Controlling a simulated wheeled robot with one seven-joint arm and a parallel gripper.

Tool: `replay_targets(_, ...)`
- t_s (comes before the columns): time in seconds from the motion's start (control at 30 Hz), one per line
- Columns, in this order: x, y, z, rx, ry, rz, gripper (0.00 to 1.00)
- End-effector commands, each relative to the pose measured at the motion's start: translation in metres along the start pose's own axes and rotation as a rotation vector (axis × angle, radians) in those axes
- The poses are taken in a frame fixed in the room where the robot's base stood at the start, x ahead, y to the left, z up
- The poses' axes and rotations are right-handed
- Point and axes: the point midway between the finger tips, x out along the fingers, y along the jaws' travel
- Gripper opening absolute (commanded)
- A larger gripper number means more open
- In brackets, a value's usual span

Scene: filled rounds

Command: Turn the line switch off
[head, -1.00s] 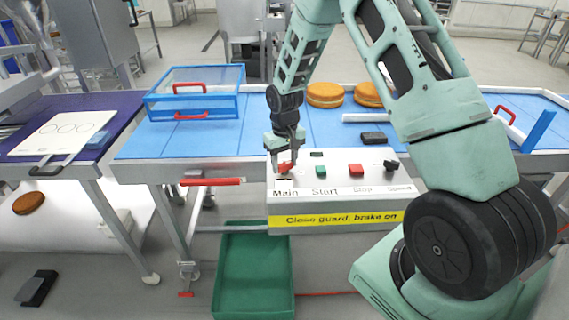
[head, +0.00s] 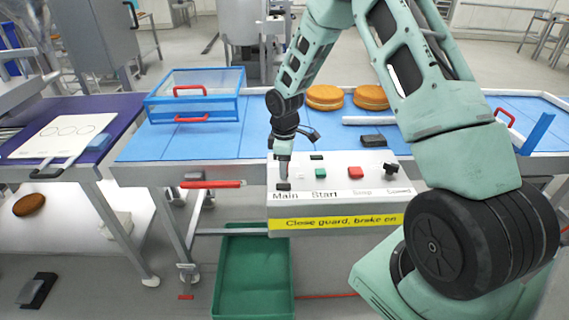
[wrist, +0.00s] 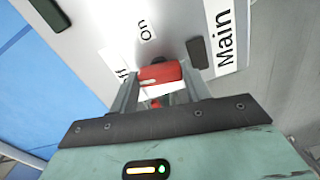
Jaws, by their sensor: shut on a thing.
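The control box (head: 345,205) stands at the front of the blue table, with Main, Start, Stop and Speed labels. My gripper (head: 284,178) is down at its left end, above the Main label, and hides the line switch in the head view. In the wrist view my gripper (wrist: 160,88) is shut on the red switch handle (wrist: 160,73). The handle's left end lies by a partly covered label (wrist: 124,77). An "on" label (wrist: 146,30) stands clear of it. The Main label (wrist: 226,40) is at the right.
A green button (head: 318,172), a red button (head: 355,173) and a black knob (head: 390,169) sit to the right on the box. A blue clear-sided case (head: 195,105) and orange-brown rounds (head: 324,104) are behind. A green crate (head: 228,275) is below.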

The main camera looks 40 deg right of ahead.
Motion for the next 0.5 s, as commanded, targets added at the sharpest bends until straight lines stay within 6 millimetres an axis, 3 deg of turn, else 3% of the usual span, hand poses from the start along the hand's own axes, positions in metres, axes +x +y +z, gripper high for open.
replay_targets(0.5, -0.0015, 0.0013, -0.0008, -0.179, 0.002, 0.004, 0.25)
